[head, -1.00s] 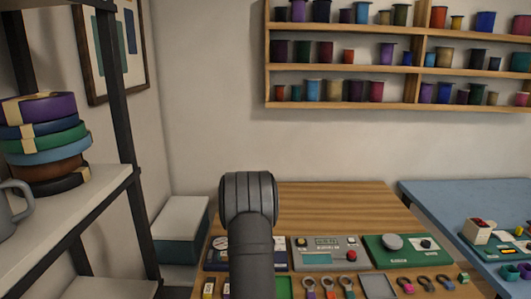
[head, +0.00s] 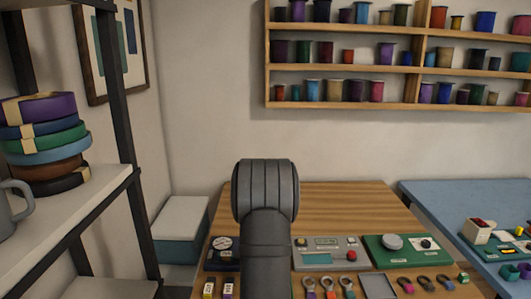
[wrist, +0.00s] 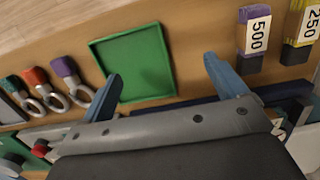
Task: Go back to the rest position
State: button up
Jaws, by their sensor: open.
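My gripper (wrist: 160,85) is open and empty in the wrist view, its two blue fingers spread apart. Beyond the fingertips, a green square tray (wrist: 133,62) lies empty on the wooden table (wrist: 195,45). In the head view my arm stands in front of the wooden table (head: 340,205) and hides the gripper. The arm also covers part of the panels and the place of the green tray there.
A grey panel with a red button (head: 327,254) and a green panel (head: 402,249) stand on the table. Several coloured ringed pieces (wrist: 70,72) and weights marked 500 (wrist: 254,38) and 250 (wrist: 300,32) lie near the tray. A shelf (head: 75,205) stands at left.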

jog(key=shift+s+d+f, duration=0.15)
jog(key=shift+s+f, duration=0.15)
jog(key=shift+s, duration=0.3)
jog(key=n, duration=0.1)
jog(key=r+n, duration=0.1)
jog(key=n, duration=0.1)
jog(key=d+r+n, duration=0.1)
jog(key=n, duration=0.1)
jog(key=shift+s+d+r, duration=0.1)
jog(key=shift+s+r, duration=0.05)
jog(key=shift+s, duration=0.15)
jog(key=shift+s+d+r+n+t+h, duration=0.2)
jog(key=shift+r+n, duration=0.15)
jog(key=shift+n, duration=0.45)
jog(key=shift+s+d+r+n+t+h, duration=0.1)
jog(key=shift+d+r+n, duration=0.15)
jog(key=shift+n, duration=0.55)
jog(key=shift+s+d+r+n+t+h, duration=0.15)
jog(key=shift+r+n, duration=0.25)
jog(key=shift+n, duration=0.4)
jog(key=shift+o, duration=1.1)
jog(key=w+a+r+n, duration=0.3)
jog(key=w+r+n, duration=0.1)
jog(key=w+r, duration=0.35)
jog(key=w+a+r+n, duration=0.4)
jog(key=w+r, duration=0.2)
jog(key=w, duration=0.2)
notch_tip(320, 180, down, 9)
jog(key=shift+f+y, duration=0.15)
jog(key=shift+y, duration=0.3)
